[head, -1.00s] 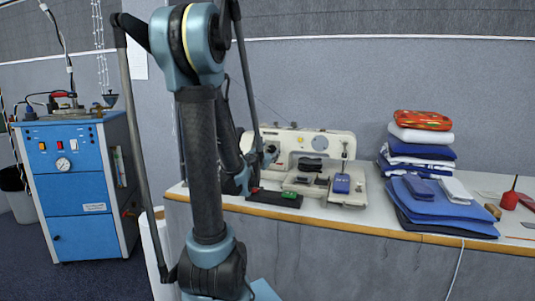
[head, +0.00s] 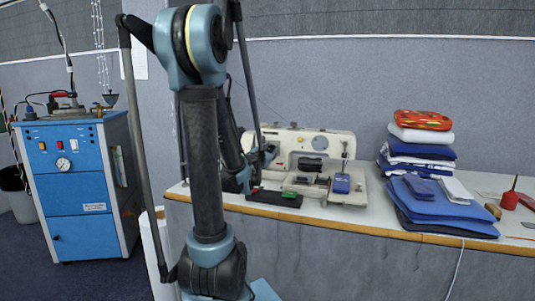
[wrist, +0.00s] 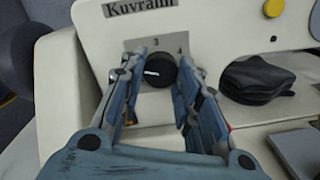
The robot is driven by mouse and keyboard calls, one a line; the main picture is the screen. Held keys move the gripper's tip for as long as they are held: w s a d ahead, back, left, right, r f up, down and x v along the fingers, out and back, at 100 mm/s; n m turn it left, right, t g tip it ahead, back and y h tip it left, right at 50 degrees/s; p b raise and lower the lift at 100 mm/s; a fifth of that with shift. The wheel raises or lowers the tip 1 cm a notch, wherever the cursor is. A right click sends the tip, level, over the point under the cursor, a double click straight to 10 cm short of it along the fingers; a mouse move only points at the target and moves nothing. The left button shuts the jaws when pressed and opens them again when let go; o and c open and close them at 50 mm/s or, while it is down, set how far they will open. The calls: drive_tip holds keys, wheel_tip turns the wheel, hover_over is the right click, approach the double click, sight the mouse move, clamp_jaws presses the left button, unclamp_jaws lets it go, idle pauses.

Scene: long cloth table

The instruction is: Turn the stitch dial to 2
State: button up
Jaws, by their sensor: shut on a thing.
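The cream sewing machine (head: 333,143) stands on the long table, and its front panel fills much of the wrist view (wrist: 225,48). The black round stitch dial (wrist: 163,71) sits below the printed 3 and 4; other numbers are hidden. A short white mark on the dial points to the left. My gripper (wrist: 160,66) has one finger on each side of the dial and is shut on it. In the head view my gripper (head: 266,154) is at the machine's left end, where the dial cannot be made out.
A black tray (head: 262,197) with a green item lies in front of the machine. A blue object (head: 342,184) is at its right side. Folded cloths (head: 417,158) are stacked further right. In the wrist view a dark cloth-like thing (wrist: 256,80) lies right of the dial.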

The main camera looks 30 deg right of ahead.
drive_tip(key=shift+m, duration=1.2)
drive_tip(key=o, duration=1.1)
drive_tip(key=shift+v, duration=5.95)
drive_tip(key=shift+a, duration=0.1)
